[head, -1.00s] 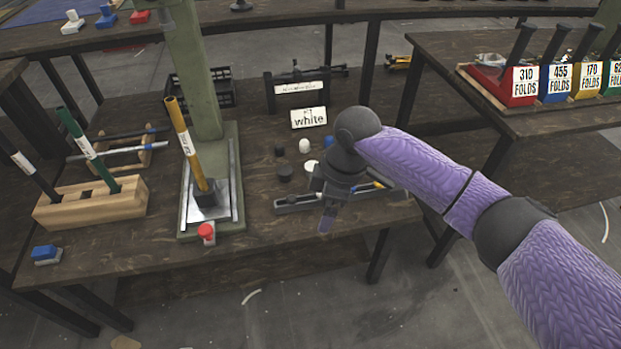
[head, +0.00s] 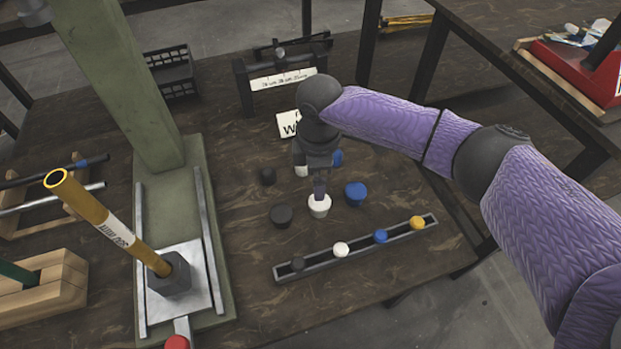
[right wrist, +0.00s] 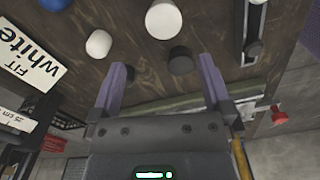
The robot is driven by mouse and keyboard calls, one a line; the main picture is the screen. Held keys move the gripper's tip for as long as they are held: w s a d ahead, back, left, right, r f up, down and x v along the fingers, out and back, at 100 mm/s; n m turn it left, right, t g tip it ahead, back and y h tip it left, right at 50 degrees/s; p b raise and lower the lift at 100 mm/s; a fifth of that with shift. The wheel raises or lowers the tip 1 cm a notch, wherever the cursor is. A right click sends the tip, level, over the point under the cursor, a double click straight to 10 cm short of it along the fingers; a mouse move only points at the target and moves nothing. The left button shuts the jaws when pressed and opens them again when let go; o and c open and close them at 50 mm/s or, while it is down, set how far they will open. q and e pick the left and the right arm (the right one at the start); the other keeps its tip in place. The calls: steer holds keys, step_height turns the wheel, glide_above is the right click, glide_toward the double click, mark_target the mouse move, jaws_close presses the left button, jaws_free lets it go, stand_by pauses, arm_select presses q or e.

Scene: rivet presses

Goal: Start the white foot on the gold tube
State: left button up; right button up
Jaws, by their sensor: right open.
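The gold tube (head: 105,220) stands tilted in a dark block on the green press at left, its open end up. A larger white foot (head: 319,207) sits on the table just below my right gripper (head: 319,191) in the head view. It also shows in the right wrist view (right wrist: 163,20), beyond the fingertips. A smaller white foot (head: 301,170) is partly hidden behind the gripper; the wrist view shows it at left (right wrist: 99,43). My right gripper's fingers (right wrist: 163,64) are open and empty, with a black foot (right wrist: 181,61) near the gap. My left gripper is not in view.
A grey rail (head: 360,248) at the front holds black, white, blue and yellow pieces. Blue (head: 356,193) and black feet (head: 281,215) stand beside the white one. A white sign (head: 288,125) and a dark gauge stand (head: 285,80) are behind. A wooden rack (head: 45,290) is at left.

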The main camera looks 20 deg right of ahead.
mark_target(318, 203)
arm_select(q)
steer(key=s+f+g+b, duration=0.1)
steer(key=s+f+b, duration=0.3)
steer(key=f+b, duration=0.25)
arm_select(e)
steer(key=f, duration=0.9)
steer(key=shift+s+d+f+b, duration=0.1)
steer(key=shift+s+f+b, duration=0.05)
steer(key=shift+s+b, duration=0.15)
steer(key=shift+f+b, duration=0.3)
steer(key=shift+f, duration=0.05)
steer(key=shift+r, duration=0.15)
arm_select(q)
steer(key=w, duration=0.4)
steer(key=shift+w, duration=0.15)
arm_select(e)
steer(key=c, duration=1.3)
